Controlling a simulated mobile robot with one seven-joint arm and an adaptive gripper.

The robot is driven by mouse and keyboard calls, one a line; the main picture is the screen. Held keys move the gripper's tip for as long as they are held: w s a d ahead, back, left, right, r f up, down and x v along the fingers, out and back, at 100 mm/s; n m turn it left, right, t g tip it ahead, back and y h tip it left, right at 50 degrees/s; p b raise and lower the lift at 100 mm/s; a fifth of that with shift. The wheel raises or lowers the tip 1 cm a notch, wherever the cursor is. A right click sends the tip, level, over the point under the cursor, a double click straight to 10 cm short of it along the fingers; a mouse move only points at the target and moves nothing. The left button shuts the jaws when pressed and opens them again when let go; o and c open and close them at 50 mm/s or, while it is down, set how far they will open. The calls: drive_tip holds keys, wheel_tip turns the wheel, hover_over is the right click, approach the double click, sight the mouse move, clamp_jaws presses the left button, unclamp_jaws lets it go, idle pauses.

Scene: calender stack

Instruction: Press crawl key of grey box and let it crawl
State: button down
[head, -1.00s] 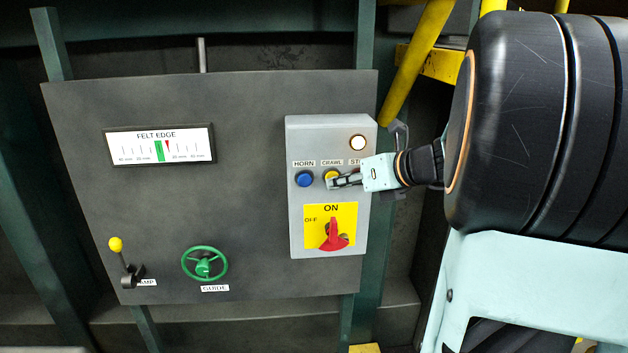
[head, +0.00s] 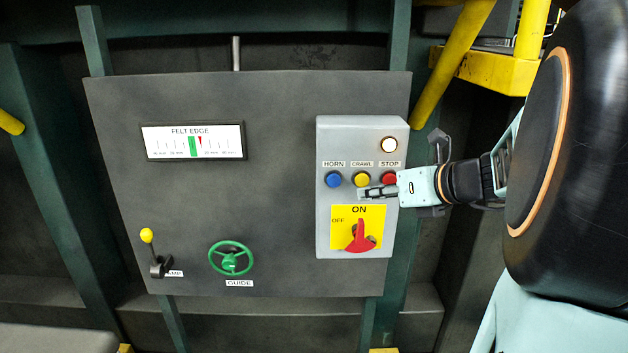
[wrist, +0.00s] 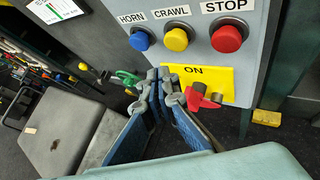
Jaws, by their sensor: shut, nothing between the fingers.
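The grey box (head: 327,228) is mounted on the right part of the dark panel. Its yellow CRAWL key (head: 361,179) sits between the blue HORN key (head: 333,179) and the red STOP key (head: 389,178). In the wrist view the CRAWL key (wrist: 177,39) is fully visible, above the fingertips. My gripper (head: 362,193) is shut and empty, reaching in from the right, with its tips just below the CRAWL key in the head view. In the wrist view my gripper (wrist: 162,76) appears apart from the key.
A red rotary switch (head: 361,238) on a yellow plate points to ON, below the keys. A white lamp (head: 389,144) is lit above STOP. Left are the FELT EDGE gauge (head: 193,141), a green GUIDE wheel (head: 230,258) and a yellow-knobbed lever (head: 150,247).

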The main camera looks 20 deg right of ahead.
drive_tip(key=s, duration=0.3)
drive_tip(key=shift+a, duration=0.4)
drive_tip(key=shift+w, duration=0.1)
